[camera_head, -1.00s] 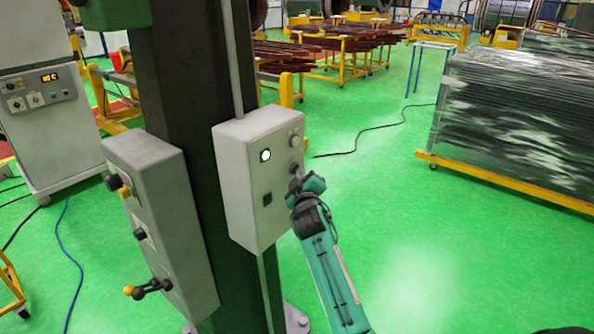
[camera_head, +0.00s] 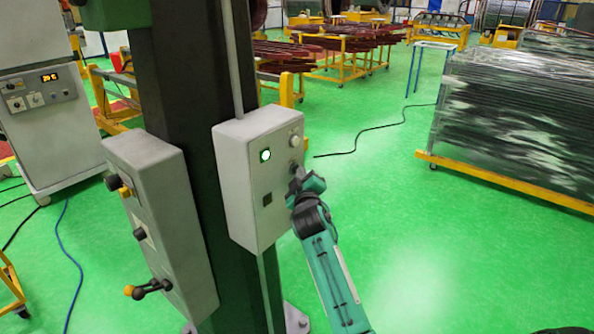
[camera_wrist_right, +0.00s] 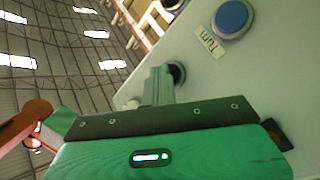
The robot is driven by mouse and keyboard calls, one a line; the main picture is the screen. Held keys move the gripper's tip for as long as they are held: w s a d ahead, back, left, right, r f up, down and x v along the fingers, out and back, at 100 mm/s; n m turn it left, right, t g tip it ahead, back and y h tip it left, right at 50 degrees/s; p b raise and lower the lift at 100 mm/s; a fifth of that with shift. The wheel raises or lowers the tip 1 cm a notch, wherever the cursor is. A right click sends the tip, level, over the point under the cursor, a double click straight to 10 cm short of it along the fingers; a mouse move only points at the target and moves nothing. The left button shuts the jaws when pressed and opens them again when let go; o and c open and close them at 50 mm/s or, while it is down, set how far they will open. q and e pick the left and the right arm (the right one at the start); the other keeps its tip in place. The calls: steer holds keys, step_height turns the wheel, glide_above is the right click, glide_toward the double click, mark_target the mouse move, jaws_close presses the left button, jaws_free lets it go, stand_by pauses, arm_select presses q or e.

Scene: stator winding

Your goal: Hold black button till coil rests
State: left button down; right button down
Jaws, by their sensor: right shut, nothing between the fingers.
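A pale grey control box (camera_head: 240,165) is mounted on the dark column. My right gripper (camera_head: 298,174) is shut, with its tips at the box's right-hand face. In the right wrist view the shut fingers (camera_wrist_right: 158,86) reach a dark round button (camera_wrist_right: 178,72) on the pale panel and partly cover it. They look to be against it, but I cannot tell how far it is pressed. A blue button (camera_wrist_right: 232,18) with a small label sits beside it. I cannot pick out the coil that the task names. My left gripper is not in view.
A green-white light (camera_head: 265,155) glows on the box. A second grey box (camera_head: 165,215) with knobs and a yellow-tipped lever (camera_head: 148,289) stands to the left. The green floor at right is open before a wrapped stack (camera_head: 520,125).

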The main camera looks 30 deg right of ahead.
steer(key=shift+s+d+p, duration=0.3)
steer(key=shift+s+p, duration=0.1)
steer(key=shift+s, duration=0.35)
steer(key=s, duration=0.1)
steer(key=s+d+p, duration=0.1)
steer(key=s, duration=0.1)
steer(key=s+d+p, duration=0.1)
steer(key=shift+s, duration=0.25)
stand_by(1.1)
